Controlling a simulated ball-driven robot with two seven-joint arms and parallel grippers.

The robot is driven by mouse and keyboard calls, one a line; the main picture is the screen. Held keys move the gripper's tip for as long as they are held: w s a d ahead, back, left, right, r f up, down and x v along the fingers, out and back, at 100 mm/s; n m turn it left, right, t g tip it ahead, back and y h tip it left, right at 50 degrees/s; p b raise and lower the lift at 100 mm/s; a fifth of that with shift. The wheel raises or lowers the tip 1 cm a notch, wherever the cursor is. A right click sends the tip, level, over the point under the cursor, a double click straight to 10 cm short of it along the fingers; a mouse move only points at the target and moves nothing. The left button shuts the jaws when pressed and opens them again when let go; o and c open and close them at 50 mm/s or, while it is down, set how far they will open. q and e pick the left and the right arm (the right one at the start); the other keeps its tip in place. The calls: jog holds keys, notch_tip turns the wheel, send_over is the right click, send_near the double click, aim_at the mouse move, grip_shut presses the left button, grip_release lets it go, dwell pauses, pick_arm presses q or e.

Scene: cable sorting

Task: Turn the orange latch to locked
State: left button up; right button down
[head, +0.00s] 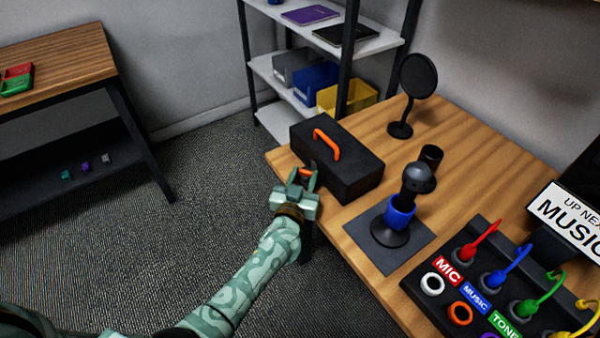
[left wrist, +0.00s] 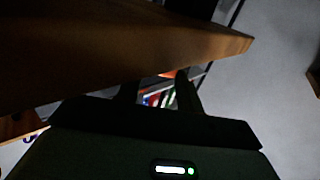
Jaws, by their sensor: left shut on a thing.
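A black case (head: 345,165) with an orange handle (head: 327,144) on its lid stands closed at the left edge of the wooden table. A small part of the orange latch (head: 306,170) shows on its near-left face, between the fingertips of my left gripper (head: 303,177). My left gripper is shut on the latch, and its fingers cover most of it. In the left wrist view, a sliver of the orange latch (left wrist: 169,74) shows between the two dark fingers (left wrist: 158,92). The latch's exact angle is hidden. My right gripper is not in view.
A dark microphone (head: 417,178) with a blue band stands on a grey mat (head: 418,252) right of the case. A round black disc on a stand (head: 418,77) is behind. A panel with coloured plugs (head: 480,275) is at lower right. Floor left of the table is clear.

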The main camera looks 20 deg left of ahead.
pick_arm(q)
jog(key=shift+d+n+y, duration=0.1)
jog(key=shift+n+y, duration=0.3)
jog(key=shift+y, duration=0.2)
jog(key=o, duration=1)
jog(key=shift+r, duration=0.1)
jog(key=shift+s+d, duration=0.1)
